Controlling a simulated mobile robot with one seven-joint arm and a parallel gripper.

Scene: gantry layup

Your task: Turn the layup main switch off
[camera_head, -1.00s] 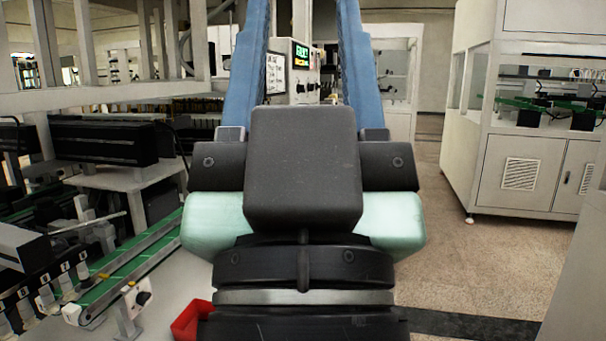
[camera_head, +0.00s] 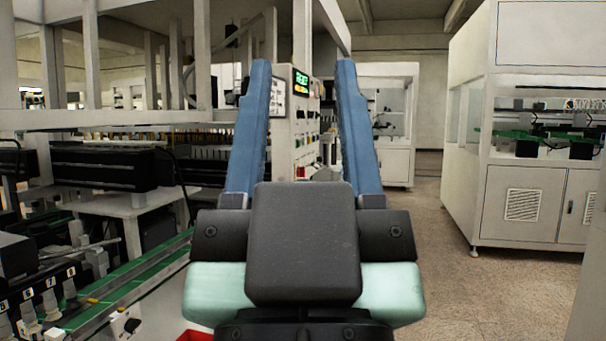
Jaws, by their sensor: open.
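A pale control panel (camera_head: 281,142) stands straight ahead, seen between the two blue fingers of my gripper (camera_head: 304,66). It bears a lit green and orange display (camera_head: 301,81), a white label sheet (camera_head: 278,97) and several small knobs or buttons on its narrow side. The layup main switch cannot be singled out at this size. My gripper is open and empty, fingers pointing forward and up. The panel is beyond the fingertips, and nothing touches them. The gripper's dark body hides what lies low in front.
A green conveyor (camera_head: 130,284) with numbered fittings runs along the lower left under a pale gantry frame (camera_head: 110,118). A white machine cabinet (camera_head: 524,204) stands at right, another enclosure (camera_head: 388,110) behind. Speckled floor (camera_head: 433,245) is clear between them. A red bin edge (camera_head: 194,336) shows at the bottom.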

